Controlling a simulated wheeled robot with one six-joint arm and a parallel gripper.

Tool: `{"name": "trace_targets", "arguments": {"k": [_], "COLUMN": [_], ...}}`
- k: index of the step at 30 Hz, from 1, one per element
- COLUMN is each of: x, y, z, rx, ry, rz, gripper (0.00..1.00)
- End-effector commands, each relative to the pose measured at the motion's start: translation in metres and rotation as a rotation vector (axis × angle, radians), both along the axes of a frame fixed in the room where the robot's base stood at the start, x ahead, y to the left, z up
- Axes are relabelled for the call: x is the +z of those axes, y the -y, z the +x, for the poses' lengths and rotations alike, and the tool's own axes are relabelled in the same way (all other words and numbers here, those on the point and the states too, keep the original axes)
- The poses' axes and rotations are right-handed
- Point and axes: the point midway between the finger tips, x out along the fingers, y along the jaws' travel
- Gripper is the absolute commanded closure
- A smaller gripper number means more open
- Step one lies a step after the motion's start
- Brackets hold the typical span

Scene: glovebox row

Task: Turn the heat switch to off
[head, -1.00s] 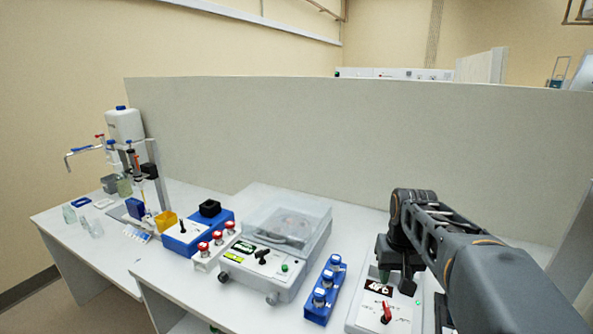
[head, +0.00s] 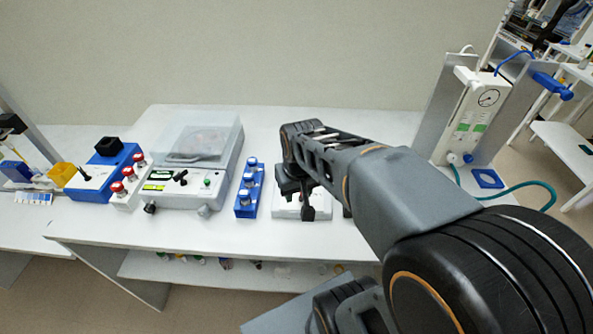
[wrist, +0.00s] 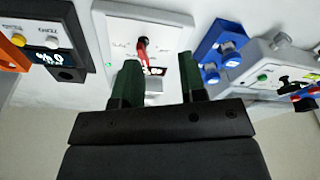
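The heat switch is a small red lever (wrist: 143,45) on a white box (wrist: 172,32) with a small red-digit display (wrist: 155,71). In the wrist view the box lies beyond my fingers. The lever points up and down in that picture, and its setting marks are too small to read. My gripper (wrist: 158,63) is open, with its two dark green fingers apart and nothing between them. The lever shows beyond the fingertips, nearer the left finger, and I see no contact. In the head view my gripper (head: 307,212) hangs over the white box (head: 287,213) and hides the lever.
A blue block with several capped bottles (head: 250,188) and a clear-lidded machine (head: 200,165) stand left of the box. In the wrist view a dark box with a display (wrist: 45,45) stands on the other side. A gauge unit (head: 470,115) stands far right. The table front (head: 200,237) is clear.

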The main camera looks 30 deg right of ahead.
Motion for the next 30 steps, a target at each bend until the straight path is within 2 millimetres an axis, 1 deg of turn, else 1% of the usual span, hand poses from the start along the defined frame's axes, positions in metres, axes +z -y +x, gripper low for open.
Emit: {"name": "trace_targets", "arguments": {"k": [1,3,7,10,13,17,24,30], "x": [0.016,0.026,0.040,0.047,0.053,0.037,-0.009,-0.044], "y": [0.011,0.024,0.043,0.048,0.048,0.048,0.047,0.047], "z": [0.013,0.029,0.054,0.065,0.067,0.064,0.063,0.064], "rx": [-0.022,-0.041,-0.050,-0.035,-0.016,-0.005,-0.005,-0.005], "ry": [-0.037,-0.076,-0.131,-0.147,-0.152,-0.168,-0.170,-0.168], "rz": [0.004,0.008,0.016,0.018,0.016,0.019,0.019,0.019], "gripper": [0.62,0.62,0.62,0.62,0.62,0.62,0.62,0.62]}}
